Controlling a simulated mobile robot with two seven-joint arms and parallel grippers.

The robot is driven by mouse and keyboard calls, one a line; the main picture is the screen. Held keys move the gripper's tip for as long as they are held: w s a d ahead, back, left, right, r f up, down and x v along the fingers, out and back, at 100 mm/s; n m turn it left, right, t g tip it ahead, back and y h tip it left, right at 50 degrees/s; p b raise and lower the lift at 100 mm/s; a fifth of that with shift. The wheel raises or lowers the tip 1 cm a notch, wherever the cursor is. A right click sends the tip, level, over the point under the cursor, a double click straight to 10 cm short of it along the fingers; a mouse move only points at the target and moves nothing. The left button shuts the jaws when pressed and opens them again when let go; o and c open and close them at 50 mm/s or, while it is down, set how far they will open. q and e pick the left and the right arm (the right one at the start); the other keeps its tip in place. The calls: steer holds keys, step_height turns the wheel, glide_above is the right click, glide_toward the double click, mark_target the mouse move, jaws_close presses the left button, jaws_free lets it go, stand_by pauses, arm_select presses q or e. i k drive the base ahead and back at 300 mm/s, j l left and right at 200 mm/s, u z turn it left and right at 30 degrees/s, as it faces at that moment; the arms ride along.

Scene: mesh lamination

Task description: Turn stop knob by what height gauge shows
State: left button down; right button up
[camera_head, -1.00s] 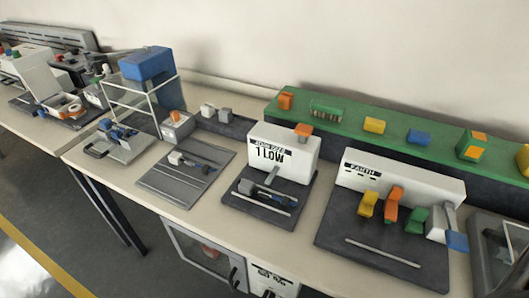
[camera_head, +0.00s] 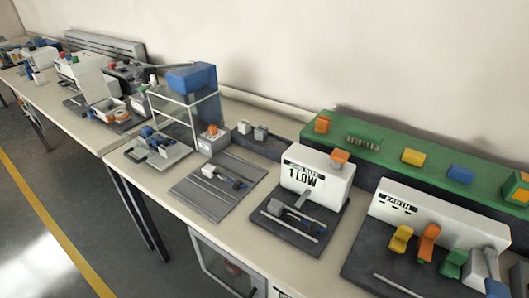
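I cannot tell for certain which part is the stop knob. Neither of my grippers shows in this view.
A white station marked "EARTH" (camera_head: 421,213) with yellow, orange and green levers stands at the right. A green shelf (camera_head: 380,148) with coloured blocks runs behind. A wire frame with a blue box (camera_head: 191,77) stands left of centre. Floor is clear at left.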

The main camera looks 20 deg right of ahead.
mark_target(213, 128)
steer(key=i+j, duration=0.1)
steer(key=j, duration=0.2)
steer(key=i+j, duration=0.1)
steer(key=j, duration=0.2)
steer(key=i+j, duration=0.1)
steer(key=j, duration=0.2)
steer(key=z, duration=0.4)
steer(key=j+z, duration=0.1)
steer(key=z, duration=0.25)
steer(key=j+z, duration=0.1)
steer(key=z, duration=0.7)
